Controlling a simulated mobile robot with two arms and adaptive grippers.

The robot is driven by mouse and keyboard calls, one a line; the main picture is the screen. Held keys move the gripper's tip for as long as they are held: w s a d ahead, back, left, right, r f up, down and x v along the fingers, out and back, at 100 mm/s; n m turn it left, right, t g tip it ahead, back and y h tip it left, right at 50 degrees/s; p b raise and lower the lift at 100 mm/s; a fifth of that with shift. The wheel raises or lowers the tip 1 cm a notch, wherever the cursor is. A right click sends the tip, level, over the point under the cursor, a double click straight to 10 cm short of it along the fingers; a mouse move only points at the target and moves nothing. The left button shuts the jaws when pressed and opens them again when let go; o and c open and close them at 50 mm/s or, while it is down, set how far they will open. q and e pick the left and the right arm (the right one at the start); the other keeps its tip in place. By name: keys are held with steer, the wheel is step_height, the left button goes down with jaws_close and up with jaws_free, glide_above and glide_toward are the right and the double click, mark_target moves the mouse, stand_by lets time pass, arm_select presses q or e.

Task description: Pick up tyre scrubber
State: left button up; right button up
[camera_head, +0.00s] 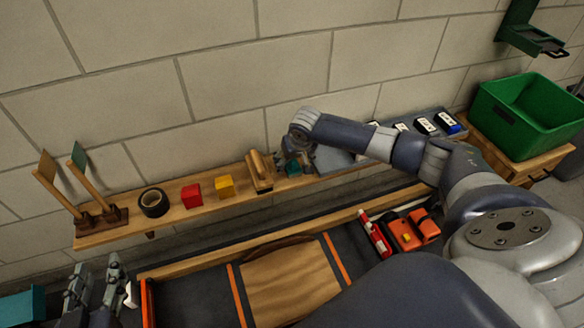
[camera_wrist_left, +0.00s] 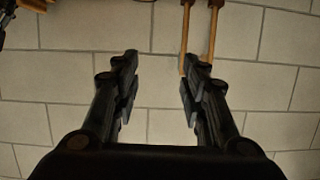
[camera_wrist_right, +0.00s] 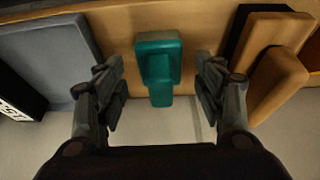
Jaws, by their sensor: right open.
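A teal object (camera_head: 293,169) with a block-shaped head and a narrower grip sits on the wooden wall shelf. It may be the tyre scrubber; I cannot be sure. It shows clearly in the right wrist view (camera_wrist_right: 158,65), between the fingers of my right gripper (camera_wrist_right: 160,75). Those fingers are open, with a gap on each side of it. In the head view my right gripper (camera_head: 299,160) partly covers it. A wooden block-like tool (camera_head: 261,172) with a dark underside stands beside it. My left gripper (camera_head: 95,272) is open and empty at the lower left.
The shelf (camera_head: 125,232) also holds two upright-handled tools (camera_head: 75,190), a black roll (camera_head: 154,203), a red cube (camera_head: 193,195) and a yellow cube (camera_head: 225,187). A grey tray (camera_wrist_right: 45,60) lies close beside the right gripper. A green bin (camera_head: 530,112) stands far right.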

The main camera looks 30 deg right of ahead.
steer(key=shift+b+x, duration=0.35)
steer(key=shift+x, duration=0.65)
arm_select(q)
steer(key=r+t, duration=0.1)
steer(key=w+r, duration=0.1)
steer(key=r, duration=0.1)
steer(key=d+r+t, duration=0.1)
steer(key=shift+w+r+t+h, duration=0.2)
steer(key=shift+t+h, duration=0.1)
steer(key=shift+h, duration=0.1)
arm_select(e)
steer(key=c, duration=1.2)
